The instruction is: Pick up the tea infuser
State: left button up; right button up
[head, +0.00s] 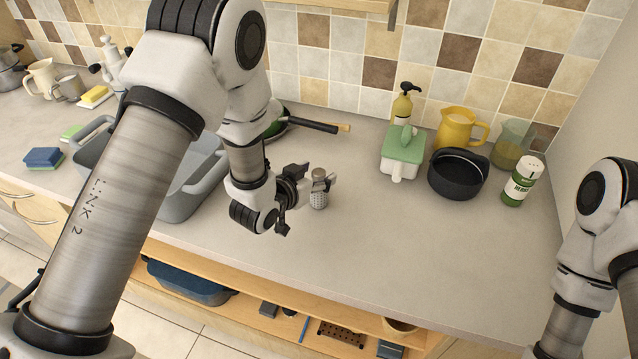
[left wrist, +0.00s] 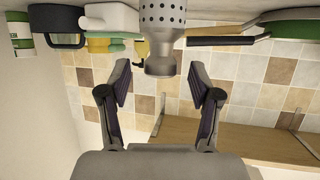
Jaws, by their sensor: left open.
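The tea infuser (head: 319,192) is a small grey metal cylinder with a perforated body, standing upright on the counter. In the left wrist view, which is upside down, the infuser (left wrist: 163,38) shows at the top centre, its holes and narrower, flared top end visible. My left gripper (head: 307,203) is open at the infuser, coming from its left in the head view. In the left wrist view the open gripper (left wrist: 160,68) has a finger on each side of the infuser's top end, with visible gaps. My right gripper is out of view.
A black pot (head: 458,178), green-lidded container (head: 402,152), yellow jug (head: 460,127) and green-white shaker (head: 519,181) stand to the right. A pan (head: 300,122) lies behind, with its handle pointing right. A grey basin (head: 196,199) is left. The front right counter is clear.

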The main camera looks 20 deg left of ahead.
pick_arm(q)
jog(key=shift+x, duration=1.2)
jog(key=shift+s+a, duration=0.1)
jog(key=shift+s, duration=0.1)
jog(key=shift+s+r, duration=0.1)
jog(key=shift+s, duration=0.15)
jog(key=shift+c, duration=1.3)
jog(key=shift+s+r, duration=0.1)
jog(key=shift+s, duration=0.05)
jog(key=c, duration=0.5)
grip_shut()
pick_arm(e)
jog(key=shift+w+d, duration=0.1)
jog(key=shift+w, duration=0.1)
